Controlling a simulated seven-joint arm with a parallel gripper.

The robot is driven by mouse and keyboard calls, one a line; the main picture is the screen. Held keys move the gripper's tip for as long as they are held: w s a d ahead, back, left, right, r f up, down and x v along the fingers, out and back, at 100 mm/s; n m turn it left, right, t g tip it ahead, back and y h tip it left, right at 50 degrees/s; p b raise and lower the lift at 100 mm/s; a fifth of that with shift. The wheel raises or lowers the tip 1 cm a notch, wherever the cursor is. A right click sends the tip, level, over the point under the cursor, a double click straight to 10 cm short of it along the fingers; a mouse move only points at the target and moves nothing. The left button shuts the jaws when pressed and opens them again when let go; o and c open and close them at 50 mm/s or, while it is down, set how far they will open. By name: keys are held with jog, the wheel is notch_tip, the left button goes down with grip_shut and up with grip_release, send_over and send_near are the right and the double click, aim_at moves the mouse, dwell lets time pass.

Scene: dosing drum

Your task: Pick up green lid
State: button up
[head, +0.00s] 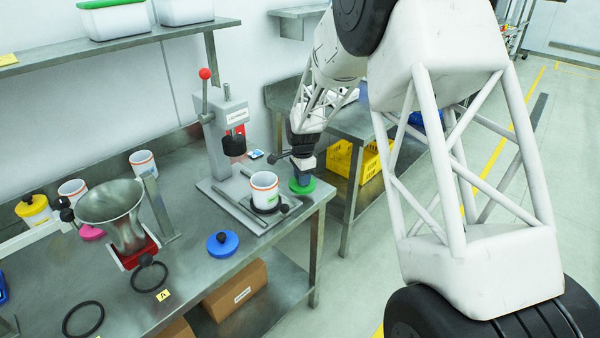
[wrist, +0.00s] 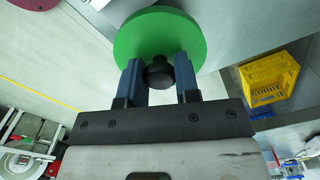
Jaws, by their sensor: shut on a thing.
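The green lid (head: 302,187) is at the right end of the steel table, just right of the press base. It is a round disc with a black knob. In the wrist view the green lid (wrist: 160,32) lies beyond my fingertips, and its knob (wrist: 159,73) sits between the two blue fingers. My gripper (head: 304,175) is shut on the knob; the wrist view shows the gripper (wrist: 160,75) from behind. I cannot tell whether the lid touches the tabletop.
A white cup (head: 264,187) stands on the press base (head: 229,209) close to the left. A blue lid (head: 222,243) lies near the table's front edge. A metal funnel (head: 113,205) stands farther left. A yellow crate (head: 340,157) is behind, under another table.

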jog(key=s+d, duration=0.1)
jog(key=s, duration=0.9)
jog(key=shift+s+d+r, duration=0.2)
jog(key=shift+d+r, duration=0.15)
jog(key=shift+r, duration=0.1)
jog(key=shift+w, duration=0.1)
jog(key=w+d+n, duration=0.1)
jog(key=w, duration=0.4)
jog(key=w+d+n, duration=0.1)
jog(key=w+n, duration=0.1)
jog(key=w, duration=0.3)
jog(key=w+d+n, duration=0.1)
jog(key=w+n, duration=0.1)
jog(key=w, duration=0.3)
jog(key=shift+w+f, duration=0.15)
jog(key=shift+w+d+r+n, duration=1)
jog(key=shift+w+n, duration=1.9)
jog(key=shift+w, duration=4.55)
jog(key=s+a+r+m, duration=0.3)
jog(key=s+a, duration=0.3)
jog(key=s, duration=0.3)
jog(key=s+a+r+m, duration=0.4)
jog(key=s+a+r, duration=0.1)
jog(key=s, duration=0.4)
jog(key=s+a+r+m, duration=0.3)
jog(key=s+a+r, duration=0.1)
jog(key=s+a, duration=0.4)
jog(key=shift+s+r+m, duration=0.25)
jog(key=shift+s+m, duration=0.15)
jog(key=shift+s, duration=0.1)
